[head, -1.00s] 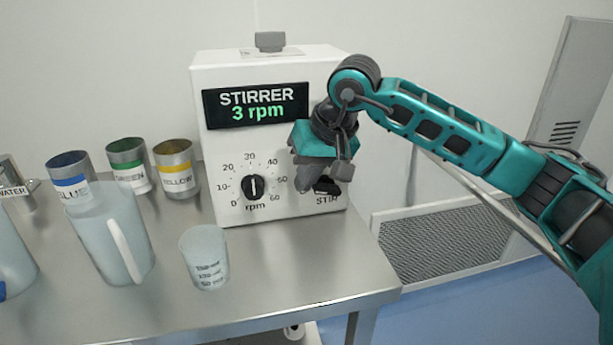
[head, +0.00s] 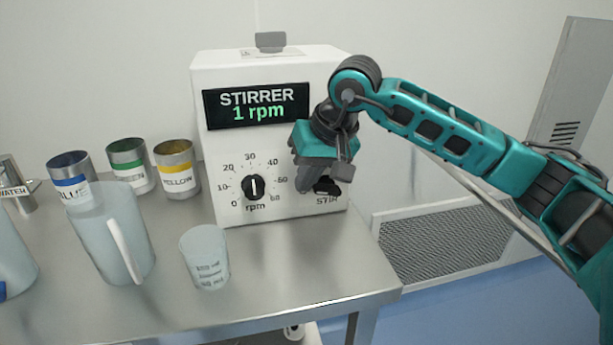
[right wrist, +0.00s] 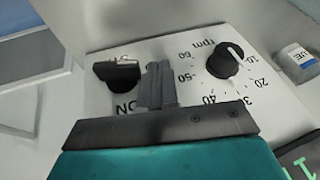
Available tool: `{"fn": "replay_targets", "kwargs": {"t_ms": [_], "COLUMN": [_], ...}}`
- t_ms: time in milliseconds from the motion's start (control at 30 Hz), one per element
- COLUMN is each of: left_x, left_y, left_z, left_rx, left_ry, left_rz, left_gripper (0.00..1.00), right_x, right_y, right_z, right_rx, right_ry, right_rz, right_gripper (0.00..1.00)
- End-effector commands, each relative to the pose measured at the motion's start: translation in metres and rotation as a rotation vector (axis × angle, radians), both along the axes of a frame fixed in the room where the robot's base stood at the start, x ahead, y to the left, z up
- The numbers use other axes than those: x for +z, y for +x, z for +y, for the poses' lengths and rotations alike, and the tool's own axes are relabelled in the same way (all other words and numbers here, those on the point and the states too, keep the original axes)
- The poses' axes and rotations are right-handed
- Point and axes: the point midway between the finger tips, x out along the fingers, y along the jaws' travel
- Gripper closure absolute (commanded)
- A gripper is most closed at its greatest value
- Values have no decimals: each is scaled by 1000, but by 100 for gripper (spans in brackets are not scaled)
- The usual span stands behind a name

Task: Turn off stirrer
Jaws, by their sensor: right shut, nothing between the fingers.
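The white stirrer box (head: 270,65) stands on the metal table, and its display (head: 256,106) reads "STIRRER 1 rpm". A black rpm knob (head: 254,187) with a white pointer sits low on its front. To its right is the black STIR switch (head: 328,186), partly hidden by my gripper. In the right wrist view the switch (right wrist: 118,74) has "ON" lettering beside it, and the knob (right wrist: 226,61) is on the other side of my fingers. My right gripper (head: 304,186) is shut and empty, just left of the switch; contact cannot be told. My left gripper is out of view.
Blue (head: 70,170), green (head: 130,165) and yellow (head: 177,168) labelled cans stand left of the stirrer. A clear jug (head: 110,240) and a small measuring beaker (head: 205,256) stand in front. A floor-level vent grille (head: 450,245) is to the right.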

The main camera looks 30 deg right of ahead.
Motion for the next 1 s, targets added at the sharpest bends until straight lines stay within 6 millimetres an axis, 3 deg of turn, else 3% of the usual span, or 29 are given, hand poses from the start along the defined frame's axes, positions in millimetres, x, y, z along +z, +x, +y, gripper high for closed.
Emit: {"fn": "replay_targets", "kwargs": {"t_ms": [933,1000], "left_x": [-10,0], "left_y": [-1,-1], "left_z": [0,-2], "left_rx": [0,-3], "left_ry": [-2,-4], "left_rz": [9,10], "left_gripper": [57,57], "right_x": [-8,4], "right_y": [-4,-6], "right_z": [-17,-16], "right_rx": [-5,-5], "right_ry": [-7,-7], "right_rz": [8,5], "right_gripper": [100,100]}}
